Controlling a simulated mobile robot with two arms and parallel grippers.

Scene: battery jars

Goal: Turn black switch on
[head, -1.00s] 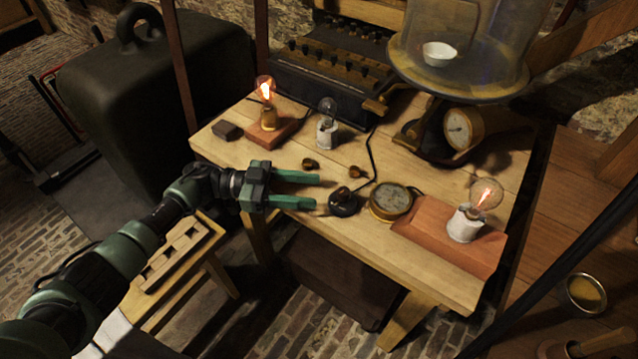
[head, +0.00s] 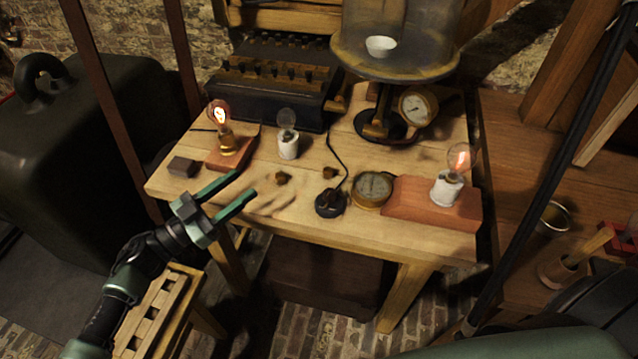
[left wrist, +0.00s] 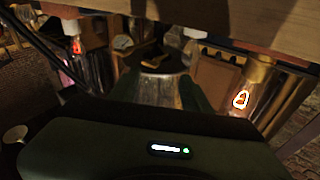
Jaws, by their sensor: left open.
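The black switch (head: 330,203) is a small round black base with a knob, near the front edge of the wooden table. A dark cord runs from it toward the back. Whether it is on or off cannot be told. My left gripper (head: 246,182) is open and empty, over the table's front left part, left of the switch and apart from it. The left wrist view shows lit bulbs, including one at the right (left wrist: 240,98); I cannot make out the switch there. My right gripper is not in view.
The table (head: 290,222) holds a lit bulb on a left block (head: 220,118), an unlit bulb (head: 287,120), two small brown knobs, a brass gauge (head: 372,188) beside the switch, and a lit bulb at right (head: 459,160). A glass bell jar (head: 405,40) stands behind.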

